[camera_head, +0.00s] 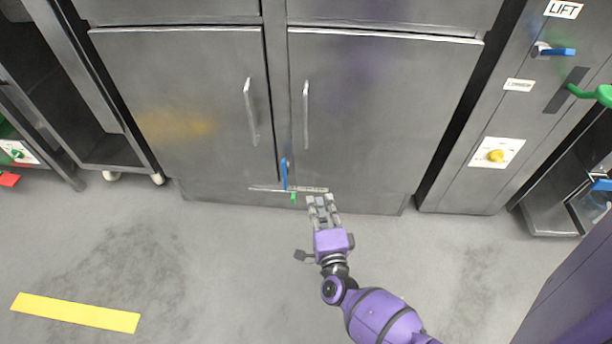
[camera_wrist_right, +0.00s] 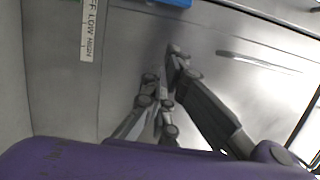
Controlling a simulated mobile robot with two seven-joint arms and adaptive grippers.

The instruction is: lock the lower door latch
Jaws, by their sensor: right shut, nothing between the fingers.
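The lower door latch shows as a blue lever (camera_head: 284,174) at the bottom of the steel cabinet, by the seam between its two lower doors. The lever stands roughly upright. A small green piece (camera_head: 293,197) sits just below it on a pale strip. My right gripper (camera_head: 321,202) is shut and empty, a little right of and below the lever, apart from it in the picture. In the right wrist view its fingers (camera_wrist_right: 170,82) are together in front of bare steel. A blue edge (camera_wrist_right: 170,2) shows at the top there. My left gripper is not in view.
The left door (camera_head: 190,110) and right door (camera_head: 385,120) look closed, with upright bar handles. A panel on the right carries a yellow knob (camera_head: 496,156) and a blue lever (camera_head: 556,51). A wheeled rack (camera_head: 115,150) stands left.

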